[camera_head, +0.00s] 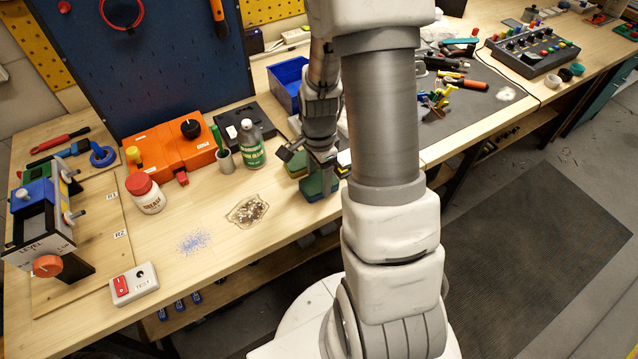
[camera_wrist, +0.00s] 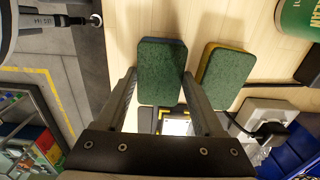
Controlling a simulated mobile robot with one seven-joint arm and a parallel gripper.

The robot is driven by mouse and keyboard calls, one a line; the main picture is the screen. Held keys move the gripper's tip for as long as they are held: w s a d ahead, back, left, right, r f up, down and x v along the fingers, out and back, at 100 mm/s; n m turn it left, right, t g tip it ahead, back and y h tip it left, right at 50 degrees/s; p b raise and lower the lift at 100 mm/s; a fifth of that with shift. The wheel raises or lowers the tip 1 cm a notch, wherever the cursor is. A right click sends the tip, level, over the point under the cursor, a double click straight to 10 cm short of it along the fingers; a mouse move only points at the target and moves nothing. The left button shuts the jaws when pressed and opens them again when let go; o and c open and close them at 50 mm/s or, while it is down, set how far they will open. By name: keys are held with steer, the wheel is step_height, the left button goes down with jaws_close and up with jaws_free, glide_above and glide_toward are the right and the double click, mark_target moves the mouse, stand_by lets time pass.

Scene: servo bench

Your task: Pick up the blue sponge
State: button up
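The blue sponge (camera_wrist: 162,72) lies flat with its green scouring face up, and a strip of blue shows along its far edge in the wrist view. My gripper (camera_wrist: 161,72) is over it, with one finger along each side of the sponge. The fingers stand wide apart and look open; I cannot tell whether they touch its sides. In the head view, my gripper (camera_head: 320,167) points down at the sponge (camera_head: 318,190) near the bench's front edge, hiding part of it.
A second green-topped sponge with a yellow body (camera_wrist: 222,76) lies close to the right finger in the wrist view. A green bottle (camera_head: 250,146), a cup (camera_head: 225,160) and a blue bin (camera_head: 288,80) stand nearby.

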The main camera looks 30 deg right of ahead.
mark_target(319, 180)
steer(key=c, duration=0.7)
steer(key=shift+r, duration=0.1)
steer(key=shift+r, duration=0.2)
step_height(319, 180, up, 4)
steer(key=shift+w+f, duration=0.1)
steer(key=shift+f, duration=0.15)
steer(key=s+d+r, duration=0.1)
steer(key=s+r, duration=0.1)
steer(key=s, duration=0.1)
steer(key=s+d+r, duration=0.2)
steer(key=s, duration=0.2)
steer(key=s+d+r, duration=0.1)
steer(key=s+r, duration=0.2)
steer(key=s, duration=0.1)
steer(key=shift+d, duration=0.3)
steer(key=o, duration=0.6)
steer(key=shift+w, duration=0.1)
steer(key=c, duration=0.5)
